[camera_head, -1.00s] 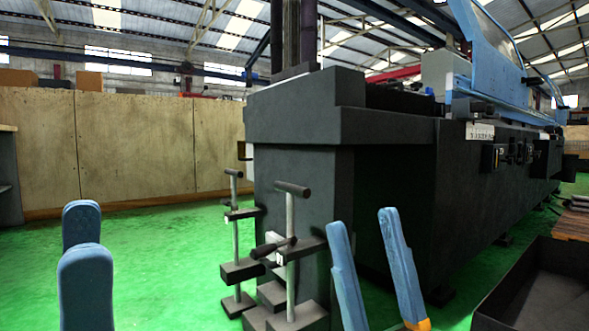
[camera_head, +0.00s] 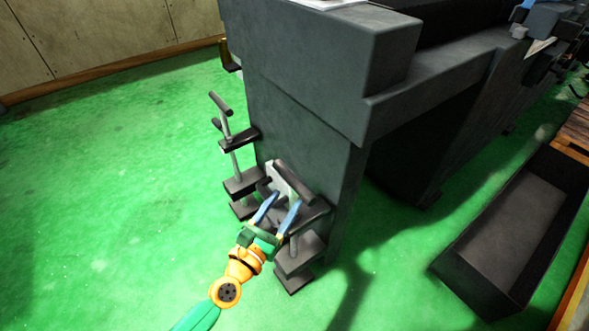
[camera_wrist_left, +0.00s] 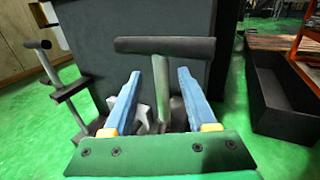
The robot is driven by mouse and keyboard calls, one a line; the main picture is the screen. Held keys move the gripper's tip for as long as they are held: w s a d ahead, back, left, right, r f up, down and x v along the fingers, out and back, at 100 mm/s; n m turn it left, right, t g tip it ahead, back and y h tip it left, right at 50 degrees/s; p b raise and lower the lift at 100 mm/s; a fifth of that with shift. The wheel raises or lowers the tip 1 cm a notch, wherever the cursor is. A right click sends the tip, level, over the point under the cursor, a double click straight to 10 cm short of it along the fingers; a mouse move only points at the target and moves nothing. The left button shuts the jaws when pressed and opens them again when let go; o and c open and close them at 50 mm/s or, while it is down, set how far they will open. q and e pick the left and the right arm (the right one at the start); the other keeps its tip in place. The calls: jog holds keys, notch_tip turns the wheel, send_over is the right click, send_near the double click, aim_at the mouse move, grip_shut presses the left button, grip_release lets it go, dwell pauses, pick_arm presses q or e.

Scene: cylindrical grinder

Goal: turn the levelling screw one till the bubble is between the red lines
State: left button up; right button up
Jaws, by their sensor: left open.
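The nearer levelling screw has a dark T-handle bar (camera_head: 294,180) on a grey rod, standing at the machine's near corner. A second screw with a like T-handle (camera_head: 220,104) stands farther left; I cannot tell which one is screw one. My left gripper (camera_head: 285,199) is open at the nearer screw, its blue fingers just below the bar. In the left wrist view the bar (camera_wrist_left: 165,47) lies across beyond the fingertips, and the rod (camera_wrist_left: 161,95) shows between the two fingers. A pale block (camera_wrist_left: 145,115) shows low behind them. No bubble or red lines can be made out. My right gripper is out of view.
The dark grinder body (camera_head: 300,90) rises right behind the screws. Dark brackets and feet (camera_head: 294,262) surround the rods. An open dark bin (camera_head: 515,230) stands at right. Green floor (camera_head: 110,190) to the left is clear.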

aim_at(291, 193)
pick_arm(q)
jog(key=x, duration=0.5)
jog(key=shift+b, duration=0.35)
grip_shut()
jog(key=shift+r, duration=0.1)
dwell(0.8)
